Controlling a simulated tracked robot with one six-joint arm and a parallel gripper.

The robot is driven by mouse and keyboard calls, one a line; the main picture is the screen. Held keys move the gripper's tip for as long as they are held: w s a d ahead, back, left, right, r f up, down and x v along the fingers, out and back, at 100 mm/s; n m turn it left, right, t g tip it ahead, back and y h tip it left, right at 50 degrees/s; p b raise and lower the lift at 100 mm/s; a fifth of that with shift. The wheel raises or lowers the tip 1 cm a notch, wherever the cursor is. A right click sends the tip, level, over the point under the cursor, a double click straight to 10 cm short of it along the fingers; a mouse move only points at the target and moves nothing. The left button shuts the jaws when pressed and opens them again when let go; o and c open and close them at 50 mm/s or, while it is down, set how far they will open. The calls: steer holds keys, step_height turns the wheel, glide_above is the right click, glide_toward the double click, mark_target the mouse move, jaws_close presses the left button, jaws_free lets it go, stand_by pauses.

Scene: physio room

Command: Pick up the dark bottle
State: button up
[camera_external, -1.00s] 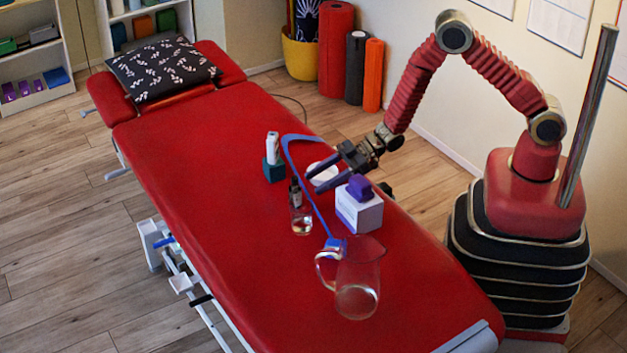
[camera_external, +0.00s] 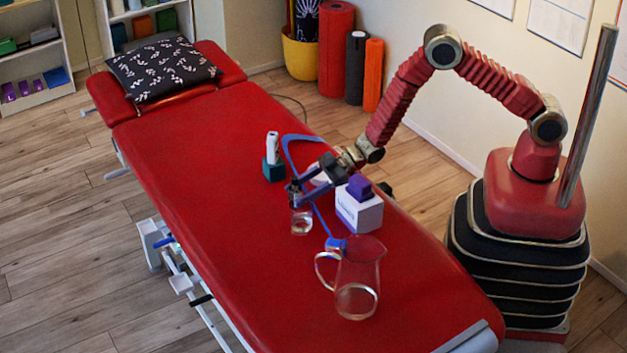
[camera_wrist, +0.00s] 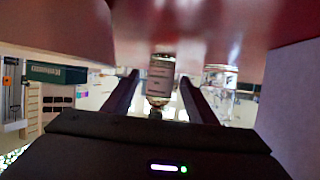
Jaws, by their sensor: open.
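The dark bottle (camera_wrist: 160,82) shows upside down in the wrist view, between the two dark fingers of my gripper (camera_wrist: 159,76). It has a pale grey label and a narrow neck. In the external view my gripper (camera_external: 298,192) is open and low over the red table (camera_external: 215,170), at the bottle's place, and hides most or all of it. The fingers are on either side of the bottle; I cannot tell whether they touch it.
A clear glass (camera_external: 302,222) stands right by the gripper. A white box (camera_external: 359,212) with a purple block (camera_external: 359,187) is to the right, a teal block (camera_external: 273,171) with a white bottle behind left, and a glass jug (camera_external: 357,280) in front. A blue strap (camera_external: 287,150) lies around.

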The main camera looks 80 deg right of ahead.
steer(key=shift+x, duration=1)
steer(key=c, duration=1.2)
